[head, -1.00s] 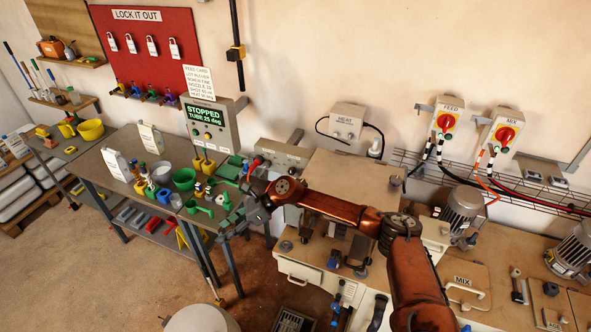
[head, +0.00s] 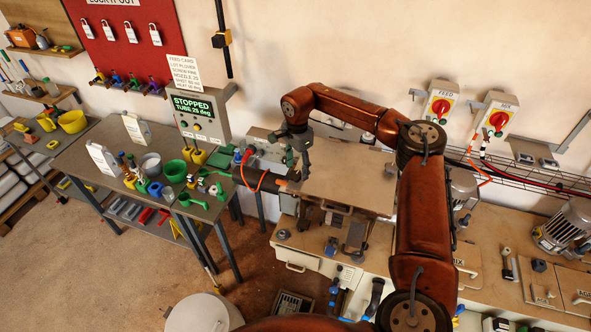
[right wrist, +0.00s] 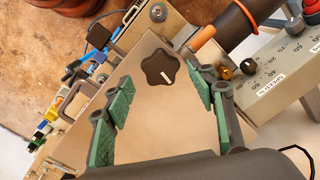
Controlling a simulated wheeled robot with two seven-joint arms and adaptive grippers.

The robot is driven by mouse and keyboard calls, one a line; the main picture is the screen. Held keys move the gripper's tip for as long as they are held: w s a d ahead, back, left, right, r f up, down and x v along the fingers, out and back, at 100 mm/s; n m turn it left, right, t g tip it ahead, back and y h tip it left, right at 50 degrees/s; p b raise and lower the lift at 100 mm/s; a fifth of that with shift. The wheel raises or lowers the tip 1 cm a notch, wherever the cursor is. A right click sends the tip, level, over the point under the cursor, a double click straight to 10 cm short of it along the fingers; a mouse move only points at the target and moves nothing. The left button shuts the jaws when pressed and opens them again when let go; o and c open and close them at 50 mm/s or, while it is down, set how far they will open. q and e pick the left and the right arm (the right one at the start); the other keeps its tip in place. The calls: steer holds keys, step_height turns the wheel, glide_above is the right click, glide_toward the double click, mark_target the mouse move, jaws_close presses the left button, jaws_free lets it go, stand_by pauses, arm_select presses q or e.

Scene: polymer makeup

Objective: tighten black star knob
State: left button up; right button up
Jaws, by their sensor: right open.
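The black star knob (right wrist: 161,69) shows in the right wrist view, with a small white mark, against a flat beige panel (right wrist: 140,135). My right gripper (right wrist: 160,90) is open, with its green pads on either side of the picture and the knob seen between and slightly beyond their tips. I see no contact between pads and knob. In the head view my right gripper (head: 298,168) points down over the left end of the beige machine (head: 350,183). I cannot make out the knob there. My left gripper is not in view.
A control box with dials (right wrist: 285,75) and an orange-ended rod (right wrist: 204,36) lie right of the knob in the right wrist view. In the head view, the grey table (head: 160,218) with cups and tools stands left, and the STOPPED display (head: 196,106) hangs behind.

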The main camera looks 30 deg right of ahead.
steer(key=shift+w+a+f, duration=0.1)
steer(key=shift+a+f, duration=0.1)
steer(key=shift+f, duration=0.9)
steer(key=c, duration=1.1)
